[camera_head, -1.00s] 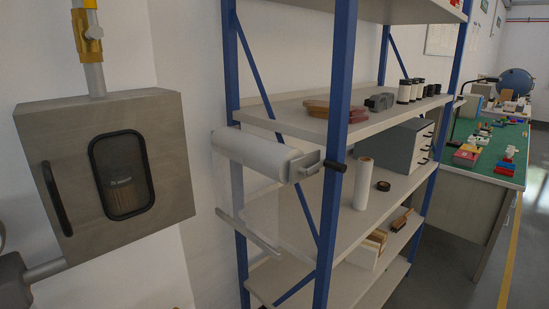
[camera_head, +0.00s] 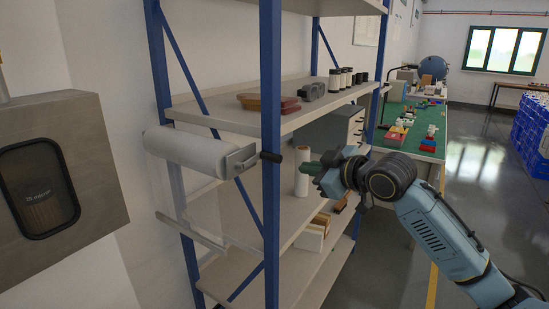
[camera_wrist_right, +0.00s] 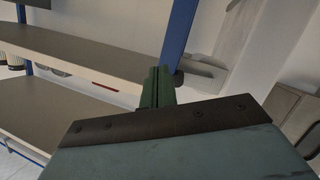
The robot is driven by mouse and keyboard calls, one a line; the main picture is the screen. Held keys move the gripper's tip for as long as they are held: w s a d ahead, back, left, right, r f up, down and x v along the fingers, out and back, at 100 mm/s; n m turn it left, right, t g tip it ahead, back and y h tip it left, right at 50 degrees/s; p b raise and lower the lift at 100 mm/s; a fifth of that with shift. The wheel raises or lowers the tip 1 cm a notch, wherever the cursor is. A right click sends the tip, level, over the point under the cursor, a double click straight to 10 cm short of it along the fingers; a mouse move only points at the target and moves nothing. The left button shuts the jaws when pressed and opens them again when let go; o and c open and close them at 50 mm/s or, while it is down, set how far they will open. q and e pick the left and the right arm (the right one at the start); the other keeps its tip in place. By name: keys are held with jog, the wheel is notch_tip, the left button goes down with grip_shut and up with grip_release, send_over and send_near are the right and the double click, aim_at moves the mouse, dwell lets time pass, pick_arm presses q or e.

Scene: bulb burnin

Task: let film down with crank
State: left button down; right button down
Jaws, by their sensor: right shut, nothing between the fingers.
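The white film roll (camera_head: 185,152) hangs level on the side of the blue-posted shelf in the head view. Its crank (camera_head: 240,160) is a grey arm at the roll's right end, with a dark handle grip (camera_head: 271,157) pointing right past the front post. A pale bar (camera_head: 190,231) hangs below the roll, at the film's lower edge. My right gripper (camera_head: 305,168) is shut and empty, a short way right of the handle grip and apart from it. In the right wrist view its green fingers (camera_wrist_right: 157,88) are together near the blue post. My left gripper is not in view.
A white upright roll (camera_head: 302,172) stands on the middle board behind my gripper. A grey metal cabinet with a window (camera_head: 95,130) is at left. Open floor (camera_head: 480,200) lies right.

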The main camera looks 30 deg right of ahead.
jog(key=s+a+r+n+y, duration=0.2)
jog(key=s+a+r+n, duration=0.3)
jog(key=r, duration=0.4)
jog(key=m+p, duration=0.1)
jog(key=p, duration=0.1)
send_over(274, 151)
jog(key=s+a, duration=0.4)
jog(key=s, duration=0.1)
jog(key=f, duration=0.2)
jog(key=shift+w+d+f, duration=0.3)
jog(key=shift+d+f, duration=0.05)
jog(key=shift+f, duration=0.2)
jog(key=shift+w+d+f, duration=0.3)
jog(key=shift+w+f, duration=0.05)
jog(key=shift+f, duration=0.2)
jog(key=shift+w+d+f, duration=0.3)
jog(key=shift+d+f, duration=0.05)
jog(key=shift+f, duration=0.2)
jog(key=shift+d+f+m+p, duration=0.1)
jog(key=shift+m+p, duration=0.3)
jog(key=shift+p, duration=0.1)
jog(key=shift+d+f, duration=0.1)
